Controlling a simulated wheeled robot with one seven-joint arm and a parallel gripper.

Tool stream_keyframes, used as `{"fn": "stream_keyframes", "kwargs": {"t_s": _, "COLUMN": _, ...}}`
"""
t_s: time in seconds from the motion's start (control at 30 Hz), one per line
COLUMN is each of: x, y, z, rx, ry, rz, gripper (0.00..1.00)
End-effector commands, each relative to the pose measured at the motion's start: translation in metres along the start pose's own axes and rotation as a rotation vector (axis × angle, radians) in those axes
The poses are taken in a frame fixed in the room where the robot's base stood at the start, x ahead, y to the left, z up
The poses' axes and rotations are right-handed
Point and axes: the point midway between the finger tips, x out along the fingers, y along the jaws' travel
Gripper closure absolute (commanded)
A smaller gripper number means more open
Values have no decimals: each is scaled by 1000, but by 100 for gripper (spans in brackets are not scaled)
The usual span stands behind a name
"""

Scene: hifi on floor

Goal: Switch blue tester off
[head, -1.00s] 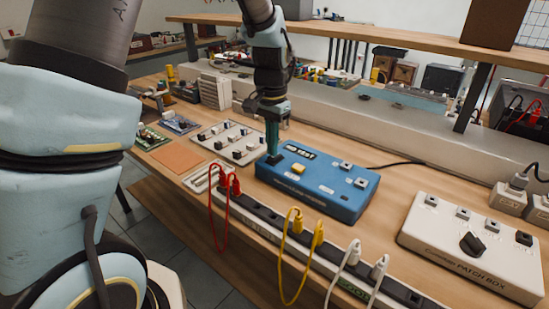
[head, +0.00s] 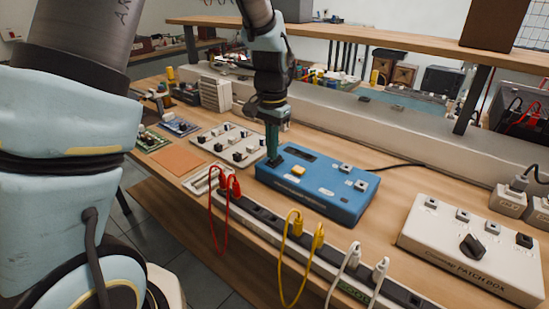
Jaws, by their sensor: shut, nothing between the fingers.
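The blue tester (head: 325,192) lies on the wooden bench in the middle of the head view. Its small display (head: 300,153) is dark. A yellow button (head: 298,170) and grey sockets (head: 346,168) are on its top. My gripper (head: 273,156) points down at the tester's left end, its fingers shut and empty. The fingertips are at or just above a black switch (head: 275,161) there and partly hide it. I cannot tell whether they touch it.
A power strip with red (head: 229,184), yellow (head: 297,224) and white (head: 354,254) plugged leads runs along the bench's front edge. A white patch box (head: 470,245) stands at right. A panel of switches (head: 228,143) lies left of the tester. A black cable leaves the tester's back.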

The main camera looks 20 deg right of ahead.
Motion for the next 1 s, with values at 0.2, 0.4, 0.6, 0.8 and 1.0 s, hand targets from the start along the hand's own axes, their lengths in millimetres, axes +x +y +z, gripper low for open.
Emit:
{"fn": "stream_keyframes", "kwargs": {"t_s": 0.2, "x": -22, "y": 0, "z": 0, "rx": 0, "ry": 0, "rz": 0, "gripper": 100}}
{"fn": "stream_keyframes", "kwargs": {"t_s": 0.4, "x": -37, "y": 0, "z": 0, "rx": 0, "ry": 0, "rz": 0, "gripper": 100}}
{"fn": "stream_keyframes", "kwargs": {"t_s": 0.6, "x": -52, "y": 0, "z": 0, "rx": 0, "ry": 0, "rz": 0, "gripper": 100}}
{"fn": "stream_keyframes", "kwargs": {"t_s": 0.8, "x": -64, "y": 0, "z": 0, "rx": 0, "ry": 1, "rz": 0, "gripper": 100}}
{"fn": "stream_keyframes", "kwargs": {"t_s": 1.0, "x": -63, "y": 0, "z": 0, "rx": 0, "ry": 1, "rz": 0, "gripper": 100}}
